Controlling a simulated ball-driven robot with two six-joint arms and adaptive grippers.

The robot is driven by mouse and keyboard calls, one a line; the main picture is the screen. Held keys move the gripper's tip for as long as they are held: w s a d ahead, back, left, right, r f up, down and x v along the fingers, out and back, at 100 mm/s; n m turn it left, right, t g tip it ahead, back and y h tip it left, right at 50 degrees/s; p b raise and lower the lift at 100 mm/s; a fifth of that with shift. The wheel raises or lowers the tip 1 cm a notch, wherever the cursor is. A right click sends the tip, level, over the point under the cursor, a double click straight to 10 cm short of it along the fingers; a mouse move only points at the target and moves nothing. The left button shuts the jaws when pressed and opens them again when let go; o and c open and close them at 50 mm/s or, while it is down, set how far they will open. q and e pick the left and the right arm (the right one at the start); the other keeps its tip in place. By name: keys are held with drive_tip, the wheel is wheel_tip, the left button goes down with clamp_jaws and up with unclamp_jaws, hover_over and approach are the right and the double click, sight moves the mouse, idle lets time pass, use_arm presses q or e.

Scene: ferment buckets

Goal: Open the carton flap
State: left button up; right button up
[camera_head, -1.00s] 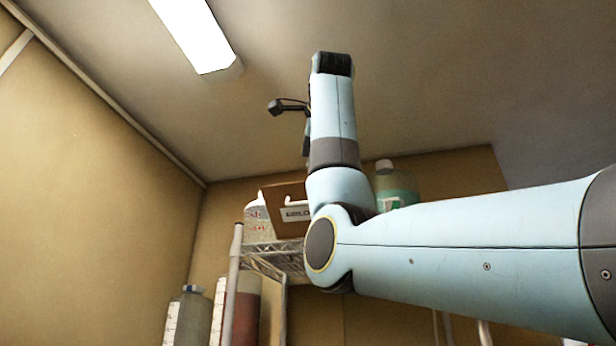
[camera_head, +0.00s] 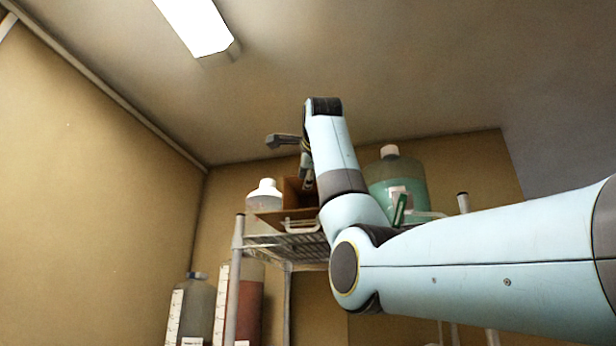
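The brown carton (camera_head: 292,190) stands on the upper level of a wire shelf rack, partly hidden behind my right arm. Its front flap (camera_head: 275,217) is folded down and lies out toward me, and the dark inside of the carton shows above it. My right gripper (camera_head: 307,172) hangs down from the raised wrist, just in front of the carton's opening and above the flap. It is small and partly hidden by my arm, so I cannot tell whether its fingers are open or shut. My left gripper is out of view.
A white-capped clear bottle (camera_head: 264,197) stands left of the carton. A large green jug (camera_head: 395,180) stands to its right. The wire shelf (camera_head: 290,244) has white posts. Two buckets, one grey (camera_head: 197,310) and one reddish (camera_head: 248,305), stand lower left.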

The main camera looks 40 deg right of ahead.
clamp_jaws()
unclamp_jaws()
drive_tip(key=v, duration=1.2)
drive_tip(key=shift+c, duration=0.2)
